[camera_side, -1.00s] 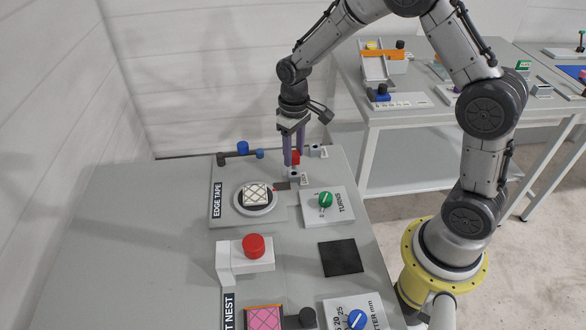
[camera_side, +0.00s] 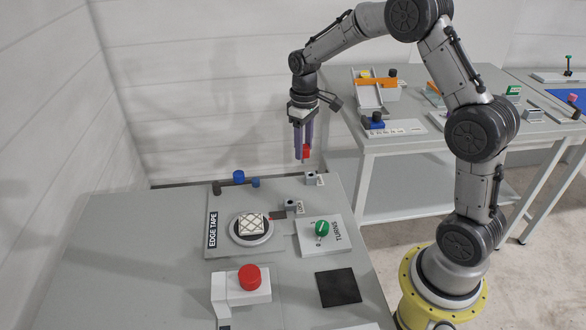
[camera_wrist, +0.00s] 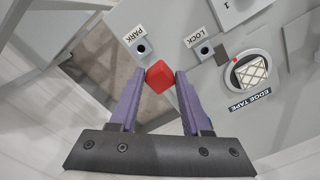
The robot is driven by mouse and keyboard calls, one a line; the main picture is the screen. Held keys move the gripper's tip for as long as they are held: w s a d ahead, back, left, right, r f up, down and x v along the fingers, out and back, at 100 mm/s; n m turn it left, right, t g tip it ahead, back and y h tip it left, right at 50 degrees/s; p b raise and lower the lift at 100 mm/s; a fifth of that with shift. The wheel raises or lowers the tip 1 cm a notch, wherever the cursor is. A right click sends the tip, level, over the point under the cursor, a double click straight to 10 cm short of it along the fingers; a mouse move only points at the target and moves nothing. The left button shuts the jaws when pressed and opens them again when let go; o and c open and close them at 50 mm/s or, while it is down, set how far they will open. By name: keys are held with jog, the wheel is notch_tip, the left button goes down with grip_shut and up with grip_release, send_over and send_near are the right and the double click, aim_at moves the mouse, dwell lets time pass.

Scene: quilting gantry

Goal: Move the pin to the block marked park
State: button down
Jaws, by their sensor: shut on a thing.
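The pin has a red head, seen in the side view (camera_side: 306,152) and in the wrist view (camera_wrist: 159,77). My gripper (camera_side: 304,150), with purple fingers, is shut on the red head and holds the pin in the air above the back of the table. A short shank shows below the head in the side view. The block marked PARK (camera_wrist: 142,48) has a dark hole and nothing in it; it also shows in the side view (camera_side: 311,178). The block marked LOCK (camera_wrist: 204,51) has an empty hole too; it stands nearer the turntable in the side view (camera_side: 291,205).
The turntable (camera_side: 233,237) with a quilted square (camera_side: 251,223) sits by the EDGE TAPE label. A green TURNS knob (camera_side: 322,228), a blue knob (camera_side: 238,177) and a red button (camera_side: 249,277) stand around it. Bare table lies at the left.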

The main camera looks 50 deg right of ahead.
jog(key=d, duration=0.3)
jog(key=shift+s+d+r+m, duration=0.1)
jog(key=shift+d+r+m, duration=0.2)
jog(key=shift+d+m, duration=0.1)
jog(key=shift+f, duration=0.15)
jog(key=shift+f, duration=2.8)
jog(key=shift+f, duration=1.6)
jog(key=shift+c, duration=1.4)
grip_release()
notch_tip(320, 180, up, 14)
